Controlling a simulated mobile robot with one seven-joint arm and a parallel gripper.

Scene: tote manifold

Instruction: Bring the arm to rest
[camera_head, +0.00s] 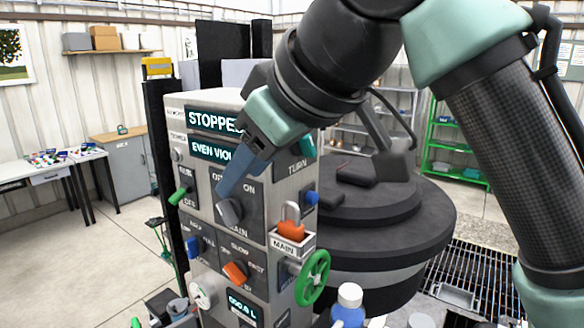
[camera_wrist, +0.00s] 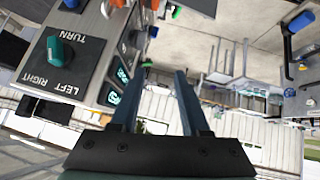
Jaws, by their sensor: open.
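My arm reaches in from the top right of the head view, and my gripper (camera_head: 228,190) points down in front of the grey control panel (camera_head: 262,108). In that view its fingertips overlap the area just above a grey main switch knob (camera_head: 229,211); I cannot tell whether they touch it. In the wrist view the two blue fingers of my gripper (camera_wrist: 162,72) are spread apart with nothing between them. The panel's side with a teal turn knob (camera_wrist: 58,48) lies left of the fingers there.
The panel bears an orange padlock (camera_head: 290,228), a green handwheel (camera_head: 313,278) and an orange knob (camera_head: 235,272). A dark round turntable (camera_head: 400,230) stands right behind it. A blue bottle with a white cap (camera_head: 348,308) is at the bottom. Open floor lies to the left.

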